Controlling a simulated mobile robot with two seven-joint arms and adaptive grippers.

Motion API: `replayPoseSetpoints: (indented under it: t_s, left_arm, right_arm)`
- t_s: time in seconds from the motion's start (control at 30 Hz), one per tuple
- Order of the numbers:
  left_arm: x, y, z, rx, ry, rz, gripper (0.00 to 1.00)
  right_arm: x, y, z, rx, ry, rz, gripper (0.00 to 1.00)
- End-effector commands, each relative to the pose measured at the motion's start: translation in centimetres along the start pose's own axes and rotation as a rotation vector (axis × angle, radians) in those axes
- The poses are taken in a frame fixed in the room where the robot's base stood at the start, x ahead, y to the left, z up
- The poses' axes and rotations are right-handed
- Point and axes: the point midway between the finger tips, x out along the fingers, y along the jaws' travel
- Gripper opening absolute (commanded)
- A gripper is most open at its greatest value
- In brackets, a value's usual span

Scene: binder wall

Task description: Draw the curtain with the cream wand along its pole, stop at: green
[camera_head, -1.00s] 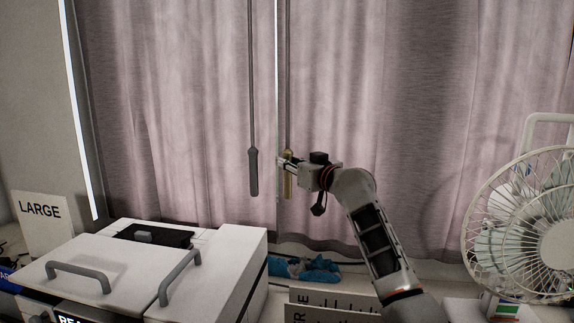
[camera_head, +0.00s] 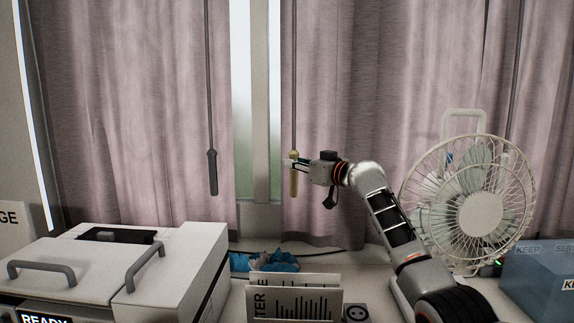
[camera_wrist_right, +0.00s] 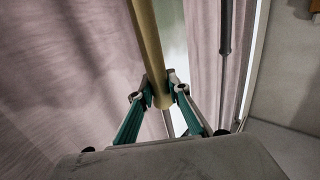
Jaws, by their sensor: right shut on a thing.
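The cream wand (camera_head: 293,180) hangs at the left edge of the right pink curtain (camera_head: 335,90). My right gripper (camera_head: 292,164) is shut on its handle. In the right wrist view the wand (camera_wrist_right: 150,50) runs down between the two green fingers of my right gripper (camera_wrist_right: 160,92). The left pink curtain (camera_head: 130,110) has a grey wand (camera_head: 212,172) near its right edge. A gap with window glass (camera_head: 241,120) and a pale frame post (camera_head: 260,100) shows between the curtains. The pole and any green mark are not in view. My left gripper is not in view.
A white fan (camera_head: 465,205) stands right of my right arm. A white machine with grey handles (camera_head: 150,270) fills the lower left. Signs (camera_head: 295,300) and a blue cloth (camera_head: 270,262) lie on the sill area, with a blue box (camera_head: 545,275) at far right.

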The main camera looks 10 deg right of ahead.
Motion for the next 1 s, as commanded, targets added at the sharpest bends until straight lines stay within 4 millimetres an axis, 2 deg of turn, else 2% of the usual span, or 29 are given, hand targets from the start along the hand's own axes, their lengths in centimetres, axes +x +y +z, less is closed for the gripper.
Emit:
replayPoseSetpoints:
  t_s: [0.1, 0.13, 0.17, 0.57, 1.0]
  left_arm:
    - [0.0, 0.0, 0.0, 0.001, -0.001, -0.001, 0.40]
    - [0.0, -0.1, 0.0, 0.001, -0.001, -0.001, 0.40]
    - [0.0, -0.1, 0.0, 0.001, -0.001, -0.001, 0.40]
    - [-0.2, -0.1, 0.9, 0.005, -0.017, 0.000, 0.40]
    - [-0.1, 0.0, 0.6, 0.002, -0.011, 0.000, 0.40]
  right_arm:
    - [0.0, -0.1, 0.2, 0.000, -0.003, -0.001, 0.00]
    - [0.0, -0.1, 0.2, 0.000, -0.003, 0.000, 0.19]
    - [0.0, -0.1, 0.1, 0.000, -0.003, 0.000, 0.24]
    - [0.0, -0.1, -0.5, -0.001, 0.000, 0.000, 0.24]
    - [0.0, 0.0, -7.9, -0.002, 0.000, 0.001, 0.24]
